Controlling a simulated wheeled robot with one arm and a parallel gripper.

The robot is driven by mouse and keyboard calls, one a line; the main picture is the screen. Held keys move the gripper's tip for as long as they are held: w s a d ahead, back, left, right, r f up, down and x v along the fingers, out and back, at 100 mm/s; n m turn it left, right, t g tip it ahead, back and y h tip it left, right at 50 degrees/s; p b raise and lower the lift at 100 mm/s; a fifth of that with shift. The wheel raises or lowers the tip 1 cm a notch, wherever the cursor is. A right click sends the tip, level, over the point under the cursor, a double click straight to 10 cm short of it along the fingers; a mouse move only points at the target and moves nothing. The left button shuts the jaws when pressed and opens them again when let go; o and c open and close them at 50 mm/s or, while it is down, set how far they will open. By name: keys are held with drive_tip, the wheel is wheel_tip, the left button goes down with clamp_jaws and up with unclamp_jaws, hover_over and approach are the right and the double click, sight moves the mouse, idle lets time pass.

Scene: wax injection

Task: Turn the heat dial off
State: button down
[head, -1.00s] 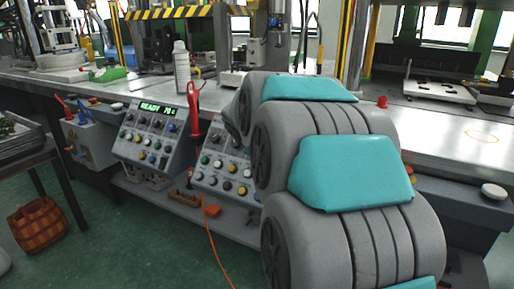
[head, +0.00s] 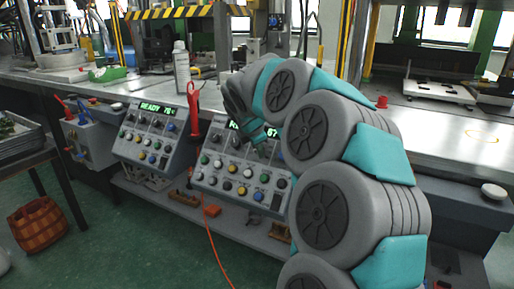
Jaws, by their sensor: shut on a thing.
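My gripper (head: 262,145) is at the right control panel (head: 210,180) in the head view, its tip down on the upper part of the panel face below the lit display. It is shut on a small dial there, which the fingers hide almost wholly. I cannot read a label or see which way the dial points. The right panel's green display (head: 271,133) is partly covered by the gripper and shows "67". Rows of coloured knobs and buttons lie to the left of and below the gripper.
A second, similar control panel (head: 153,138) stands to the left, its display reading "READY" and a number near 70. A red-handled tool (head: 194,105) stands between the panels. An orange cable runs down to the floor.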

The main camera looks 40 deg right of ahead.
idle(0.4)
drive_tip(key=c, duration=0.5)
unclamp_jaws()
drive_tip(key=v, duration=0.7)
drive_tip(key=shift+s+a+r, duration=0.1)
drive_tip(key=shift+a+r, duration=0.05)
drive_tip(key=shift+r, duration=0.2)
